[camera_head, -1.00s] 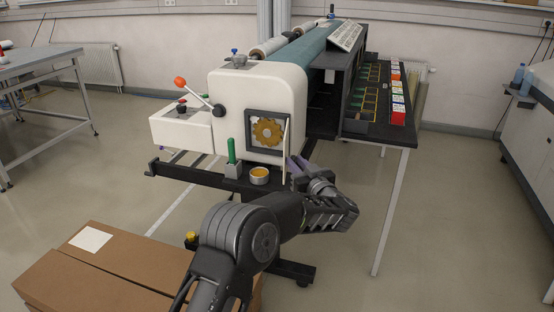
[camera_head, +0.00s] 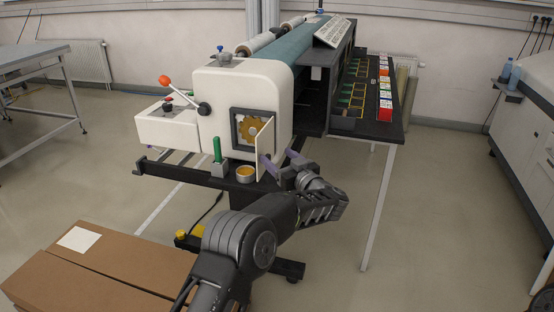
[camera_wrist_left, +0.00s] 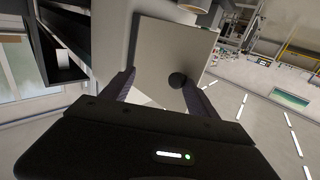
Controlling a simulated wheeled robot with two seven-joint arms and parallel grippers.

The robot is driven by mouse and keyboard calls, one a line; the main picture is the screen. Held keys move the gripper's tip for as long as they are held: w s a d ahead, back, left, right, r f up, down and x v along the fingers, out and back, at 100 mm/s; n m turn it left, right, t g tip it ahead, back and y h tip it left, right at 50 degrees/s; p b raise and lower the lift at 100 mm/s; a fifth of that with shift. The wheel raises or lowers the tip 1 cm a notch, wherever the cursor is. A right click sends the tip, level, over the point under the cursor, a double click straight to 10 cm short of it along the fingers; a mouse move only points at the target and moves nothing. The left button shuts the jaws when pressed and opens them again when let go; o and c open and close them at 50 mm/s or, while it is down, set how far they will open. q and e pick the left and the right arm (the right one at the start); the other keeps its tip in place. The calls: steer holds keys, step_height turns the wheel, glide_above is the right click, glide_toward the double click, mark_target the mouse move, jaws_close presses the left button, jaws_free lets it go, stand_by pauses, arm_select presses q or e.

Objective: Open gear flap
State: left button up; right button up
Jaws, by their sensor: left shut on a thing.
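The gear flap (camera_head: 265,147) is a thin white panel at the right side of the dark-framed window on the cream machine end (camera_head: 212,105). It stands partly open, free edge toward me, and the yellow gear (camera_head: 248,130) shows behind it. My left gripper (camera_head: 281,162) is at the flap, one finger showing on each side, shut on it. In the left wrist view the flap (camera_wrist_left: 160,50) fills the middle. Its dark round knob (camera_wrist_left: 178,80) is beside the right finger of my left gripper (camera_wrist_left: 158,92). The right gripper is not in view.
A green-handled tool (camera_head: 217,150) and a small round yellow-filled cup (camera_head: 245,174) stand below the window. A lever with an orange ball (camera_head: 165,79) is at left. Cardboard boxes (camera_head: 100,270) are at lower left.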

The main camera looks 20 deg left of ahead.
arm_select(q)
steer(key=shift+w+d+r, duration=0.15)
steer(key=shift+d+r, duration=0.15)
steer(key=shift+r, duration=0.05)
steer(key=b+v, duration=0.1)
steer(key=v, duration=0.6)
steer(key=shift+s+f, duration=0.35)
steer(key=shift+s, duration=0.05)
steer(key=shift+d, duration=0.1)
